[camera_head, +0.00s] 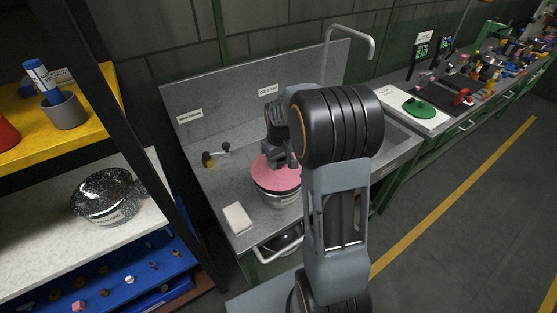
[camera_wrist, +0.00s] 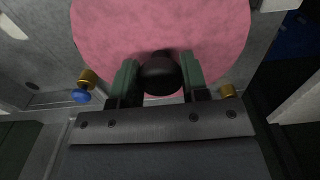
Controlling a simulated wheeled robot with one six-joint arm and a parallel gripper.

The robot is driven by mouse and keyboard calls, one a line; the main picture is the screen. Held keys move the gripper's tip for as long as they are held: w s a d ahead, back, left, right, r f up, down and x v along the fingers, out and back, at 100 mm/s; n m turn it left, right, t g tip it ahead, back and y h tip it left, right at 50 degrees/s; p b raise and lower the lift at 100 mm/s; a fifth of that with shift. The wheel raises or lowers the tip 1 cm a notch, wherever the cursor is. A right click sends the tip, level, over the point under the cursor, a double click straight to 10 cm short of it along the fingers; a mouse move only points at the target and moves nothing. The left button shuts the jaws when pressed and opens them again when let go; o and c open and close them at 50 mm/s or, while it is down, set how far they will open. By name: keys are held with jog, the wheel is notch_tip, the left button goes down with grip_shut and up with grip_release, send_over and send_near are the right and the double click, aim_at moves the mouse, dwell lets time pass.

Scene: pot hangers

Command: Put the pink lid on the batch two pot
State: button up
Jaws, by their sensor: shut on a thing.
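The pink lid (camera_head: 272,176) is a round disc over a pale grey pot (camera_head: 279,197) on the sink counter. It seems to sit on or just above the rim; the head view does not show whether there is a gap. In the wrist view the pink lid (camera_wrist: 160,25) fills the top middle, with a dark round knob (camera_wrist: 160,75). My gripper (camera_wrist: 158,78) is shut on that knob, one green finger on each side. In the head view my gripper (camera_head: 277,152) is above the lid. The pot's label is too small to read, partly behind my arm.
A white block (camera_head: 238,219) lies at the counter's front left. A speckled black pot (camera_head: 108,196) sits on the left shelf. A tall bent faucet (camera_head: 350,36) rises at the back. A green object (camera_head: 419,107) lies on the right bench.

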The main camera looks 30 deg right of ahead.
jog(key=shift+f+b, duration=0.5)
jog(key=shift+f, duration=0.15)
jog(key=o, duration=1.1)
jog(key=shift+c, duration=0.2)
jog(key=shift+r, duration=0.1)
notch_tip(320, 180, up, 12)
jog(key=f, duration=0.1)
jog(key=s+a+t, duration=0.2)
jog(key=s+a, duration=0.2)
jog(key=s, duration=0.4)
jog(key=s+a+r+m+t, duration=0.1)
jog(key=s+a+t, duration=0.1)
jog(key=s+a, duration=0.3)
jog(key=shift+s+a+r+t, duration=0.2)
jog(key=shift+s+a+t, duration=0.1)
jog(key=shift+s, duration=1.35)
